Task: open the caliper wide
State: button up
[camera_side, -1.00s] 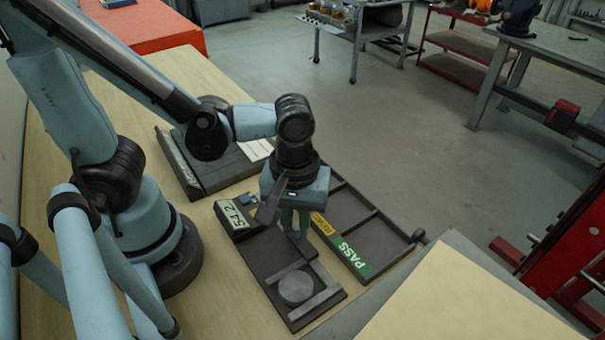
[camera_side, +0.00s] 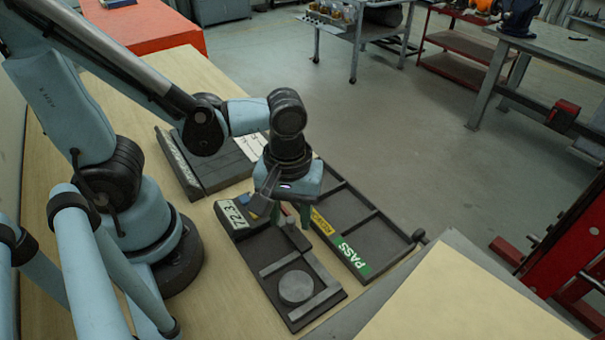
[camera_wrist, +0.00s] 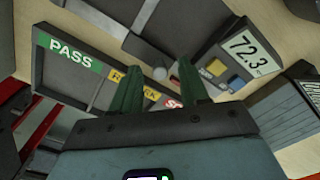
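The caliper (camera_side: 275,262) is a dark plate on the bench with a display (camera_side: 233,214) at one end and a round grey disc (camera_side: 296,287) near the other. The display reads 72.3, also in the wrist view (camera_wrist: 248,51). Its sliding jaw (camera_side: 297,238) stands across the plate, clear of the disc. My gripper (camera_side: 290,216) points down over the jaw. Contact with the jaw cannot be told.
A dark sorting tray with a green PASS label (camera_side: 354,257) and a yellow label lies close to the right of the caliper. Bare wooden bench (camera_side: 222,290) shows at the front left.

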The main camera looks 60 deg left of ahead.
jog(key=shift+r, duration=0.15)
notch_tip(320, 180, up, 12)
dwell(1.0)
jog(key=w+a+f+m+t, duration=0.2)
jog(key=w+a+m+t, duration=0.5)
jog(key=a+m, duration=0.1)
jog(key=shift+a+f+m, duration=0.15)
jog(key=shift+a+m, duration=0.25)
jog(key=shift+m, duration=0.1)
